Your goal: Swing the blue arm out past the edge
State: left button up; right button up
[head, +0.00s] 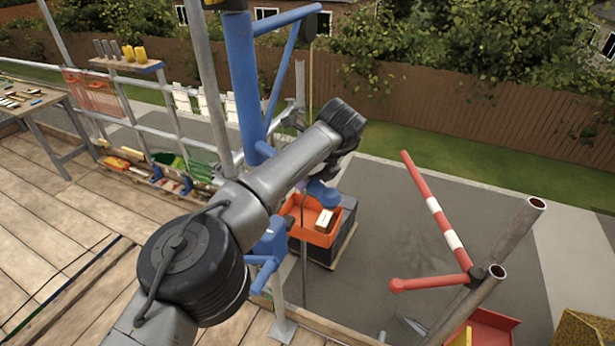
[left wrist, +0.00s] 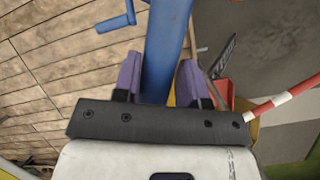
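The blue arm (head: 288,18) juts right from the top of a blue post (head: 242,80), with a slanted blue brace (head: 283,75) under it and a dark pulley (head: 310,27) at its end. My right gripper is out of view.
An orange crate (head: 312,234) rests on a dark stack below the deck edge. A red-and-white bar (head: 434,208) and grey pipes (head: 510,232) stand at the right. A guardrail (head: 150,130) and shelf (head: 125,65) are at the left. Grey paving lies open beyond the edge.

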pick_arm(q)
jog(key=shift+o, duration=0.7)
jog(key=shift+d+f, duration=0.1)
jog(key=shift+o, duration=1.2)
jog(key=shift+r, duration=0.2)
jog(key=shift+d+r, duration=0.15)
jog(key=shift+r, duration=0.1)
jog(key=v, duration=0.4)
jog(key=shift+s+d+r, duration=0.1)
jog(key=shift+r, duration=0.25)
jog(key=p+v, duration=0.7)
jog(key=v, duration=0.1)
jog(key=shift+r, duration=0.1)
